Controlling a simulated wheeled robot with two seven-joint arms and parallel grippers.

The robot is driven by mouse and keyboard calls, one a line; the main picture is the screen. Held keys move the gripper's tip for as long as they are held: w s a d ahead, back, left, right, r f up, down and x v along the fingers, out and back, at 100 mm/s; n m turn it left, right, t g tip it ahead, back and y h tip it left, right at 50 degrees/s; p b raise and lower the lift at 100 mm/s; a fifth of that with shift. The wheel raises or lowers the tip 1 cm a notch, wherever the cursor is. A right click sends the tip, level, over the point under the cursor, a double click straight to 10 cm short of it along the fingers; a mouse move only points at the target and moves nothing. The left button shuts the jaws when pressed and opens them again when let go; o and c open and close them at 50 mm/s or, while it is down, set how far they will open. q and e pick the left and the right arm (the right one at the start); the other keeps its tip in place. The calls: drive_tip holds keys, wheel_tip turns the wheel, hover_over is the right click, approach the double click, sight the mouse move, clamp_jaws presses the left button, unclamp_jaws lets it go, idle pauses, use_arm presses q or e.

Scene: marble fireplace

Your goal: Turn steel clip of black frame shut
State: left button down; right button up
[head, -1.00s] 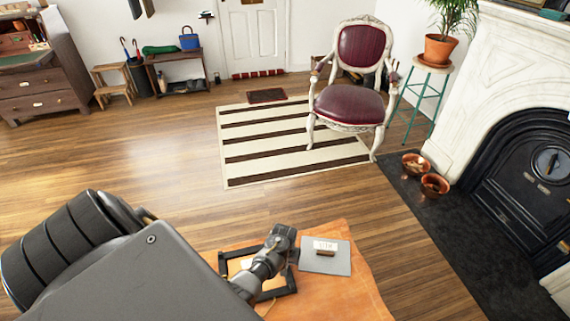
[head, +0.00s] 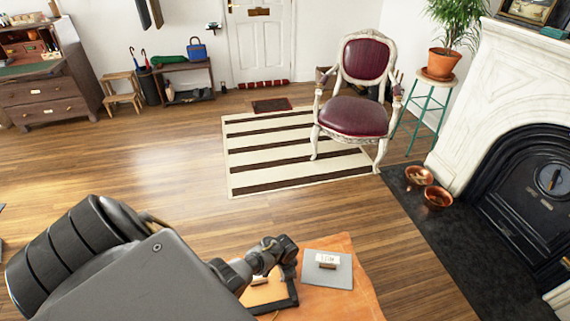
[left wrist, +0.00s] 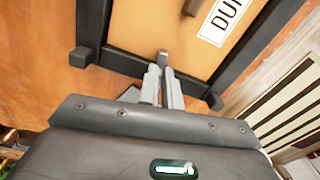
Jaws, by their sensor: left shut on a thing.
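The black frame (head: 287,303) lies on the orange cloth in the head view, mostly covered by my left arm. In the left wrist view the frame (left wrist: 93,22) has a brown back panel (left wrist: 140,25) and a white label with dark letters. The small steel clip (left wrist: 162,57) is at the frame's inner edge. My left gripper (left wrist: 163,72) is shut on the clip, its two fingers close together around it. The fingertips hide part of the clip, so its exact angle is unclear. My right gripper is in neither view.
A grey plate (head: 335,280) with a small labelled block lies on the orange cloth (head: 350,306), right of the frame. Dark tabs (left wrist: 80,57) stick out at the frame's corners. Beyond are a striped rug (head: 250,160), a red chair (head: 355,115) and the fireplace (head: 530,180).

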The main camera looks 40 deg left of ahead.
use_arm(q)
drive_tip(key=shift+w+a+m, duration=0.1)
drive_tip(key=shift+m, duration=0.8)
drive_tip(key=c, duration=1.6)
unclamp_jaws()
wheel_tip(320, 180, up, 11)
drive_tip(key=p, duration=0.4)
drive_tip(key=shift+f, duration=0.1)
